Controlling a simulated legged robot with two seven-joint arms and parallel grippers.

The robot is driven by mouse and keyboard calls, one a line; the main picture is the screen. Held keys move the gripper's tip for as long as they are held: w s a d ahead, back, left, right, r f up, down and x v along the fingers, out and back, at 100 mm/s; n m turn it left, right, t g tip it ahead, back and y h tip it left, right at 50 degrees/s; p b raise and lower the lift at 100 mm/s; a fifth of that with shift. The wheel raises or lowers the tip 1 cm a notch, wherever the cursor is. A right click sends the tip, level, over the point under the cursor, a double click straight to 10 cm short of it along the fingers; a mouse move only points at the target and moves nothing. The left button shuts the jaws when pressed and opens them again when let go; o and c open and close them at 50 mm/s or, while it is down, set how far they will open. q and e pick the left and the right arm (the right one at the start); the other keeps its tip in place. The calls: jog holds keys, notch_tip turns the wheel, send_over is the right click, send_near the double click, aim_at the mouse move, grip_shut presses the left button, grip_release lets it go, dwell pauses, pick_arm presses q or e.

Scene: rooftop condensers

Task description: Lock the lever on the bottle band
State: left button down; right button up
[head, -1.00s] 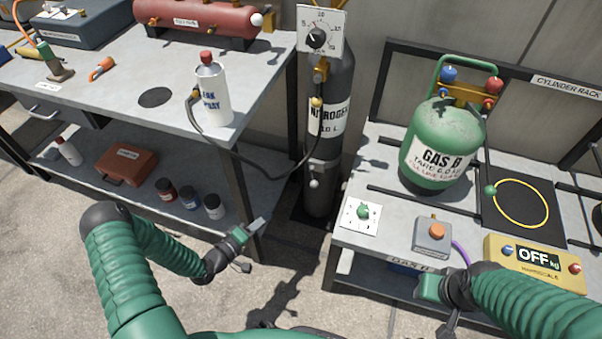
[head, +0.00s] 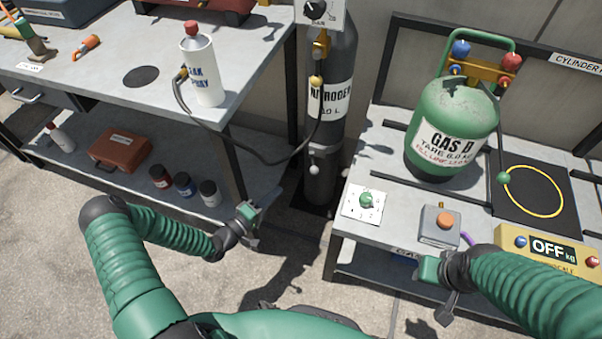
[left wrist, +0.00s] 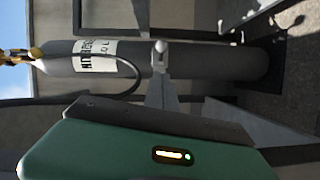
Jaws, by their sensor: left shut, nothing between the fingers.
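The grey nitrogen bottle (head: 330,135) stands upright between the two benches, with a white label. A band (head: 326,150) circles it below the label. A lever with a pale round knob (head: 314,169) hangs at its front left. My left gripper (head: 268,200) is shut and empty, left of and below the knob and apart from it in the head view. In the left wrist view the bottle (left wrist: 210,62) lies sideways and the knob (left wrist: 160,46) appears just beyond my fingertips (left wrist: 160,78). My right gripper (head: 440,295) is at the lower right; its jaws are unclear.
A dark hose (head: 245,158) loops from the bottle to the leak spray can (head: 205,75) on the left bench (head: 110,85). The right bench holds a green gas bottle (head: 452,125), a dial plate (head: 365,202), a button box (head: 440,225) and a scale display (head: 545,250).

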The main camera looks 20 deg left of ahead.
pick_arm(q)
jog(key=b, duration=0.4)
send_near(313, 164)
jog(key=w, duration=0.5)
jog(key=shift+w+d+f, duration=0.15)
jog(key=shift+d+f, duration=0.1)
jog(key=shift+d, duration=0.25)
